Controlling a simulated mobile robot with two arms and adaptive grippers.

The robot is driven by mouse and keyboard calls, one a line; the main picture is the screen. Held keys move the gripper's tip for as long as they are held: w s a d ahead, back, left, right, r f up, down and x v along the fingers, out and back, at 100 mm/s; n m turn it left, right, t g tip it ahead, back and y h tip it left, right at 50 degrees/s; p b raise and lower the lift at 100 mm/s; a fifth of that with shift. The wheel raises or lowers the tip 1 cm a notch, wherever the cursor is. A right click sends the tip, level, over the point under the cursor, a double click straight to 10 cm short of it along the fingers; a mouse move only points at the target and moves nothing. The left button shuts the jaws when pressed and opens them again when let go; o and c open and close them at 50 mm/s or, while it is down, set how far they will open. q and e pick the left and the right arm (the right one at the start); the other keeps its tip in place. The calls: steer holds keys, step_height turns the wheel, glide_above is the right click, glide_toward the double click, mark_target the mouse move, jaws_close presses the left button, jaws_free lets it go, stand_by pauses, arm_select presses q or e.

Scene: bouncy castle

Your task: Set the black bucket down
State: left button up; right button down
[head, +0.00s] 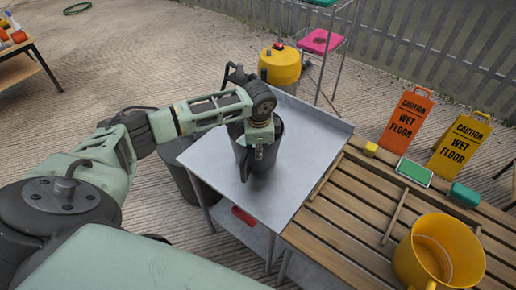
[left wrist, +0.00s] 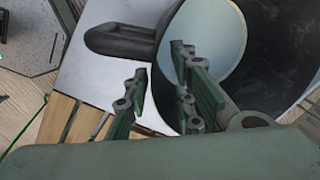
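The black bucket (head: 274,140) is upright on the grey metal table (head: 315,120), partly hidden by my left arm. In the left wrist view the bucket (left wrist: 275,40) shows its dark wall, a pale round area inside it and a dark tab-like part on its left. My left gripper (left wrist: 160,80) is at the bucket's rim. Its fingers are apart, one over the bucket's opening and one outside over the table; I cannot tell whether either touches the wall. In the head view the gripper (head: 259,150) points down at the bucket. My right gripper is not in view.
A grey bin (head: 185,180) stands left of the table. The table's right part is clear.

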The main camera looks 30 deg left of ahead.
arm_select(q)
step_height(320, 180, up, 12)
steer(key=s+d+b, duration=0.1)
steer(key=shift+s+b, duration=0.15)
steer(key=shift+b, duration=0.25)
stand_by(0.5)
